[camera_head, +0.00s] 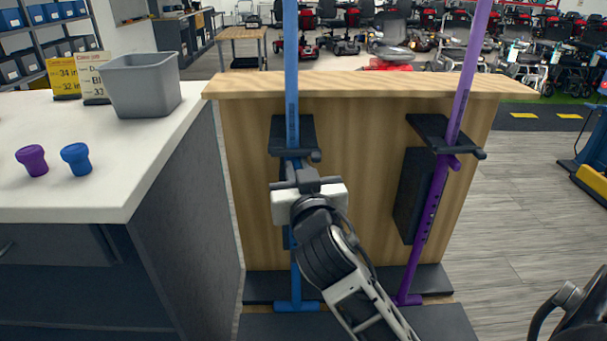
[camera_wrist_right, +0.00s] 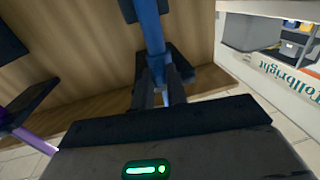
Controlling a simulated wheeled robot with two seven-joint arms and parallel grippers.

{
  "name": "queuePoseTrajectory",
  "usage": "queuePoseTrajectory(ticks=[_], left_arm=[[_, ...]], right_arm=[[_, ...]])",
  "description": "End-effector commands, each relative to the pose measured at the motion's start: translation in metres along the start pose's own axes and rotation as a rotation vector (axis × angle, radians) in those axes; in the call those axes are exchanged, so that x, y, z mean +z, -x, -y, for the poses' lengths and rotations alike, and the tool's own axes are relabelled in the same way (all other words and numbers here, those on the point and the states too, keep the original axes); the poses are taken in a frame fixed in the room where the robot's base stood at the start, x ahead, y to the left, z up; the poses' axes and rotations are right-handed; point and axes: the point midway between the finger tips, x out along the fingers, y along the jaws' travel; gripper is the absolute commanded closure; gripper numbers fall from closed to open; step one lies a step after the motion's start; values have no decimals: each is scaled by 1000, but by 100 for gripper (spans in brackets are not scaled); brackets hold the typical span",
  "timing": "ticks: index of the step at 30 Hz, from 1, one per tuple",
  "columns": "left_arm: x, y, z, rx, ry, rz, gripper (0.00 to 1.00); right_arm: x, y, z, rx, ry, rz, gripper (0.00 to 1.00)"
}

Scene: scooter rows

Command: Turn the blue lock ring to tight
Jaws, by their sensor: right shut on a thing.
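The blue pole (camera_head: 291,70) stands upright in a black holder (camera_head: 290,132) on the front of a wooden stand. My right gripper (camera_head: 298,171) reaches up from below and is shut around the pole at the blue lock ring, just below the holder. In the wrist view the fingers (camera_wrist_right: 160,88) close on the blue lock ring (camera_wrist_right: 157,66), with the blue pole (camera_wrist_right: 150,25) running through. The fingers hide most of the ring, and any tight marking cannot be read. My left gripper is not in view.
A purple pole (camera_head: 462,95) leans in its own holder to the right. The wooden stand (camera_head: 350,130) is close behind the gripper. A white counter (camera_head: 120,190) at left bears a grey bin (camera_head: 142,84), a purple knob (camera_head: 32,160) and a blue knob (camera_head: 76,158).

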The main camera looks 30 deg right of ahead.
Motion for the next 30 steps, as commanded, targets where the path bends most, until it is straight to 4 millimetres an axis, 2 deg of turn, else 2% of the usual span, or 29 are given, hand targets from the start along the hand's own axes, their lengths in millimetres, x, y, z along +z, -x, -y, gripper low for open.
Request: queuePoseTrajectory(ticks=[6, 16, 17, 18, 19, 30], left_arm=[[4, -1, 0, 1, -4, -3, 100], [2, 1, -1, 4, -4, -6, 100], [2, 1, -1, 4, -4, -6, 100], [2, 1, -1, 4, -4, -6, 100], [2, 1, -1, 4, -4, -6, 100], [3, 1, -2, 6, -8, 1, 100]], right_arm=[[1, 0, 4, 66, -2, 2, 100], [0, 0, 4, 71, 1, 3, 100], [0, 0, 4, 71, 1, 3, 77], [0, 0, 4, 71, 1, 3, 66], [0, 0, 4, 71, 1, 3, 64], [-1, 0, 3, 57, 3, 1, 64]])
